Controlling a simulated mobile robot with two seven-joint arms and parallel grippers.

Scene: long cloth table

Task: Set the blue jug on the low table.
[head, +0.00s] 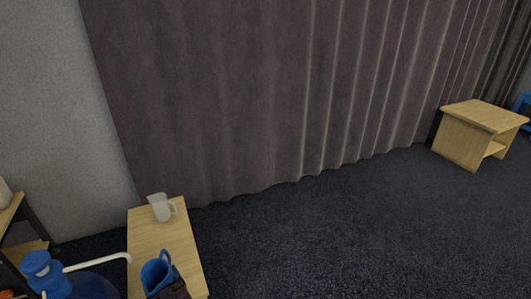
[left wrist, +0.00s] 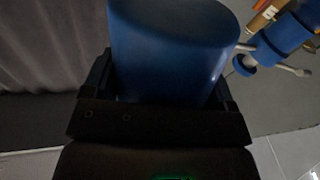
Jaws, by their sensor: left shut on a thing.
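The blue jug (head: 154,273) shows at the lower edge of the head view, in front of a light wooden table top (head: 165,232). I cannot tell whether it touches this top or is held above it. My left gripper (head: 172,290) is dark, partly cut off by the frame edge, and shut on the jug. In the left wrist view the jug's blue body (left wrist: 170,55) fills the space between the fingers of the left gripper (left wrist: 165,95). A second low wooden table (head: 486,116) with an open side stands far right. My right gripper is not in view.
A pale mug (head: 160,207) stands at the far end of the near wooden top. A shelf unit (head: 12,225) with dark posts is at the left edge. A brown curtain (head: 270,90) hangs behind. The dark carpet (head: 330,235) between the two tables is clear.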

